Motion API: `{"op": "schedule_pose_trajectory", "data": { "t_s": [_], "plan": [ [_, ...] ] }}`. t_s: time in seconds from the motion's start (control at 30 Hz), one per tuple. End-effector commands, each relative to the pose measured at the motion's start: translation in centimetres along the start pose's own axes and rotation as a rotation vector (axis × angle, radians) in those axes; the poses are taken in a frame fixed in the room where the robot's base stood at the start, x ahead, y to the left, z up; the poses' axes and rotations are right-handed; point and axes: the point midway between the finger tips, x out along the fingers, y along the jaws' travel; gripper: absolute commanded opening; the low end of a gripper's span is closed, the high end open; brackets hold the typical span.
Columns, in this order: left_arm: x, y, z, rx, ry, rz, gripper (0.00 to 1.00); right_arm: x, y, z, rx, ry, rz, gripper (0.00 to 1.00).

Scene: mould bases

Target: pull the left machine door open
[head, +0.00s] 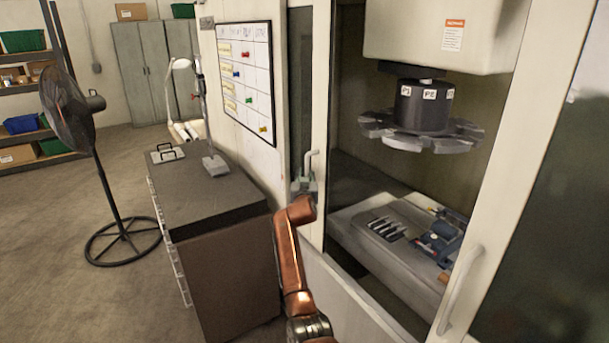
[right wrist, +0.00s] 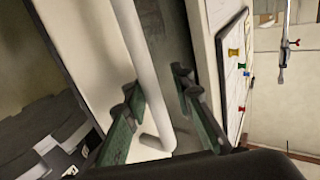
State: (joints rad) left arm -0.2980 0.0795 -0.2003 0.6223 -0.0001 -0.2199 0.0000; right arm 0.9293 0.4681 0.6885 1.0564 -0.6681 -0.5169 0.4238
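The machine's left door (head: 321,120) has a pale frame and dark glass and stands at the left side of a wide opening. Its white upright bar handle (head: 311,160) also shows in the right wrist view (right wrist: 136,70). My right gripper (head: 304,186) is at the lower part of this handle. In the right wrist view its green fingers (right wrist: 158,84) are apart, with the bar between them. The bar lies close to the left finger, with a gap to the right one; contact there is unclear. My left gripper is not in view.
The right door (head: 545,210) with its handle (head: 461,290) stands right of the opening. Inside are a tool carousel (head: 424,110) and a bed with a vise. A drawer cabinet (head: 215,195), a whiteboard (head: 245,75) and a fan (head: 70,105) stand to the left.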

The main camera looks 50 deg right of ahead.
Motion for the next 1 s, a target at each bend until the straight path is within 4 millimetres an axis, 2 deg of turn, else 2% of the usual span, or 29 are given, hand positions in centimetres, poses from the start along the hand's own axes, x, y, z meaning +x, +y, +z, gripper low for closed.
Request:
{"op": "schedule_pose_trajectory", "data": {
  "t_s": [0.17,0.37,0.8,1.0],
  "plan": [
    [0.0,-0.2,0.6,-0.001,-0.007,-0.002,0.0,-0.2,-0.1,0.0,0.0,0.0,-0.001,0.2],
    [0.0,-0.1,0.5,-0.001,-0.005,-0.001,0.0,-1.8,-0.2,0.0,0.0,0.002,-0.001,0.2],
    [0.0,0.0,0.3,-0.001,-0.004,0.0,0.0,-9.3,-0.2,0.0,0.001,0.002,-0.004,0.2],
    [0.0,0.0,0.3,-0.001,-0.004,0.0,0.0,-11.5,-0.2,0.0,0.0,0.0,-0.002,0.2]
  ]
}}
